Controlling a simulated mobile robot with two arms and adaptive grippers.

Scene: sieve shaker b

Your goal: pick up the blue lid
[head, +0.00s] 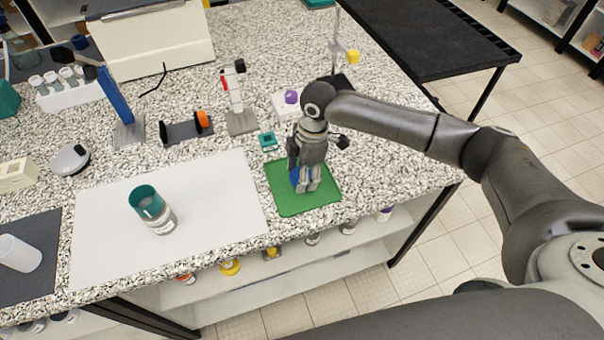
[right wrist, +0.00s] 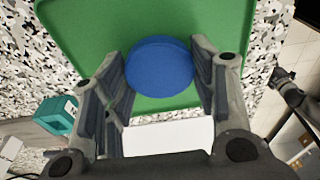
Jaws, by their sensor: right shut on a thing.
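The blue lid (head: 294,175) is at the green mat (head: 290,204), mostly hidden behind my right gripper (head: 307,187) in the head view. In the right wrist view the round blue lid (right wrist: 160,66) lies between the two fingers of my right gripper (right wrist: 160,58), against the green mat (right wrist: 110,22). The fingers are shut on its sides. I cannot tell whether the lid touches the mat or is slightly above it. My left gripper is not in view.
A teal-topped jar (head: 153,209) stands on the white sheet (head: 225,200) left of the mat. A small teal block (head: 268,141) and a white box with a purple knob (head: 287,103) are behind the mat. A ring stand (head: 337,60) rises further back.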

